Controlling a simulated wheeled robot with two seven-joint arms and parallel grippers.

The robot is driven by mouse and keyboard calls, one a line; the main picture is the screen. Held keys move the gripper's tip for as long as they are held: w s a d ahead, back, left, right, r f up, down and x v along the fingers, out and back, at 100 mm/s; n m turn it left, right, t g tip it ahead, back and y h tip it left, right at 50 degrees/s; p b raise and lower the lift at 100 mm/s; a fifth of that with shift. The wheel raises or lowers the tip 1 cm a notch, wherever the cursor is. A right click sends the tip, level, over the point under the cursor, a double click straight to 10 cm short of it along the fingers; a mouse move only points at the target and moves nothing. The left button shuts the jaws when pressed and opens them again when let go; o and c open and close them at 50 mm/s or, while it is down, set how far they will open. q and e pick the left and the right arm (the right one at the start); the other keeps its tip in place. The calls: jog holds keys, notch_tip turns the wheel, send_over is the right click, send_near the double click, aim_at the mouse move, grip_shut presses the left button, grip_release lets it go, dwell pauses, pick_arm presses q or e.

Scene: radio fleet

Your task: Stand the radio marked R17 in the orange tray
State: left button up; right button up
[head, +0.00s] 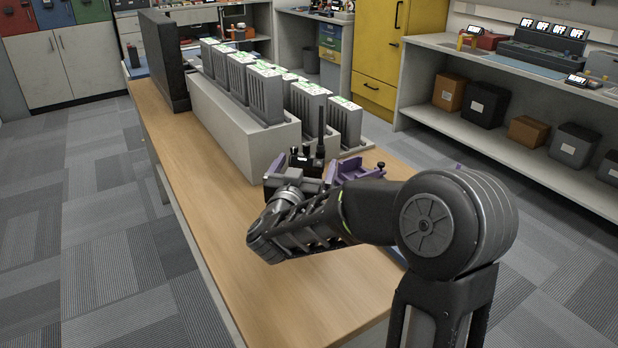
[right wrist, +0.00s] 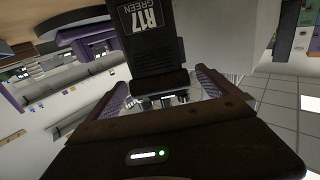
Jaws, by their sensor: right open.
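The black radio (head: 301,160) is near the far end of my right arm in the head view, its antenna (head: 320,134) pointing up. In the right wrist view the radio (right wrist: 155,58) carries a label reading R17 GREEN. My right gripper (head: 300,178) is open, with the near end of the radio between or just beyond its fingers in the right wrist view (right wrist: 163,82). I cannot tell whether they touch it. My arm hides the lower part of the radio in the head view. I cannot make out the orange tray. My left gripper is out of view.
The wooden tabletop (head: 230,215) is clear on the left. A shelf bench (head: 500,138) stands right.

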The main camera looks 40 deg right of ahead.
aim_at(311, 154)
jog(key=shift+x, duration=2.6)
jog(key=shift+r, duration=0.1)
jog(key=c, duration=2)
